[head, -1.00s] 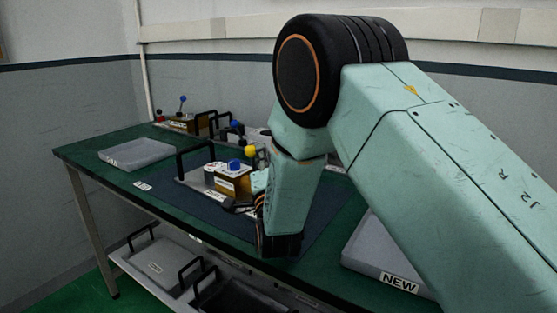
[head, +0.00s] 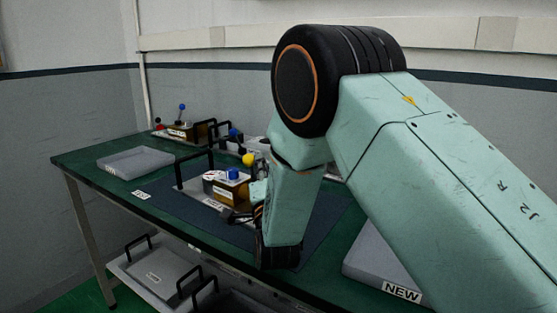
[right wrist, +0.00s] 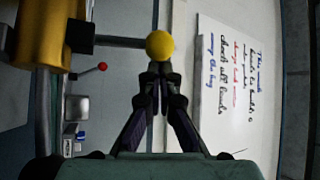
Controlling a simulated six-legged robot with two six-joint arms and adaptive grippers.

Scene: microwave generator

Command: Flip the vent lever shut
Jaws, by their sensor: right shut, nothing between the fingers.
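A lever with a yellow ball knob (head: 249,159) stands on the brass-coloured unit (head: 238,189) on the table. I cannot read a vent label. In the right wrist view, the yellow knob (right wrist: 160,44) sits at the end of a dark rod from the brass body (right wrist: 42,35). My right gripper (right wrist: 160,76) is shut and empty, its fingertips just below the knob in that picture. I cannot tell if they touch it. In the head view, my right arm hides part of the unit's right side. My left gripper is not in view.
A blue knob (head: 233,174) tops the unit, and a black handle (head: 180,170) stands left of it. Another unit with a blue-tipped lever (head: 182,107) is farther back. A grey tray (head: 135,159) lies left; a NEW-labelled tray (head: 372,262) is at right.

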